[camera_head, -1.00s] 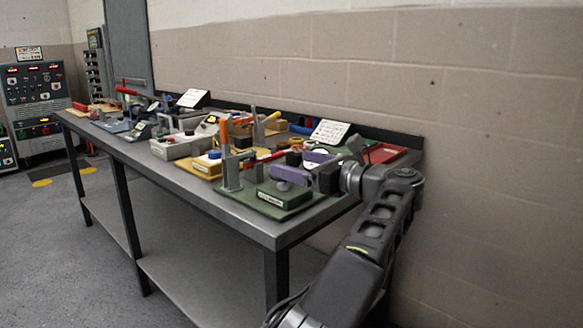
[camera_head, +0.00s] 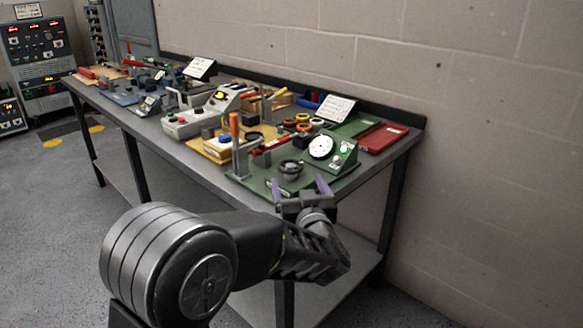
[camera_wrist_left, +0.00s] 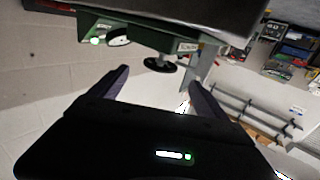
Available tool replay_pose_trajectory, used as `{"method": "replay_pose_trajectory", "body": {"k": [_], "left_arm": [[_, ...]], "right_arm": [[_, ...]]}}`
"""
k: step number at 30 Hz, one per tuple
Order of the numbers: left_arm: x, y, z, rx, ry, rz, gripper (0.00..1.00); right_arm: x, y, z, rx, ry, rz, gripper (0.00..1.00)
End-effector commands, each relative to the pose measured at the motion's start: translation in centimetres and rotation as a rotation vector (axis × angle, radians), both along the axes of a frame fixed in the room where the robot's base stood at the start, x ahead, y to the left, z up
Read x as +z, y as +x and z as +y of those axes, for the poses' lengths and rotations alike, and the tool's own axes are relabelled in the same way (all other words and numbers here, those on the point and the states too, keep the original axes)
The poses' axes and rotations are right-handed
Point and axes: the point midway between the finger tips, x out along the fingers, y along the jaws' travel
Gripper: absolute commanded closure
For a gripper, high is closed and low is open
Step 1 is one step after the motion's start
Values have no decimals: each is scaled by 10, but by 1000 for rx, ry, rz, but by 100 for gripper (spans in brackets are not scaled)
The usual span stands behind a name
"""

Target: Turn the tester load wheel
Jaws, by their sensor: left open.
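The tester is a green unit (camera_head: 343,158) with a white round dial (camera_head: 321,147) at the near right end of the bench. Its black load wheel (camera_head: 290,168) stands on the green base in front of the dial. In the left wrist view the wheel (camera_wrist_left: 160,65) appears between the fingertips, beyond them, with the dial (camera_wrist_left: 119,41) to its left. My left gripper (camera_head: 300,182) is open and empty, with purple fingers pointing at the wheel from the bench's front side. I see no contact with the wheel. My right gripper is not in view.
Several other devices crowd the metal bench (camera_head: 205,168) to the left. Floor in front is clear.

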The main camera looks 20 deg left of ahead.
Motion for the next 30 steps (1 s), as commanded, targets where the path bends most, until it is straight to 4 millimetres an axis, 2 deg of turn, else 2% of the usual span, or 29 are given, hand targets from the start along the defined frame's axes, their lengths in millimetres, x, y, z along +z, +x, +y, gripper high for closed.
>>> {"method": "replay_pose_trajectory", "body": {"k": [13, 24, 30], "left_arm": [[0, 6, 5, 4, 1, 0, 13], [1, 51, 34, 6, 3, -1, 13], [1, 65, 43, 4, 1, 0, 13]], "right_arm": [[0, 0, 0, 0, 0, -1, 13], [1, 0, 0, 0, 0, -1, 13], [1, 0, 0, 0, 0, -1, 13]]}}
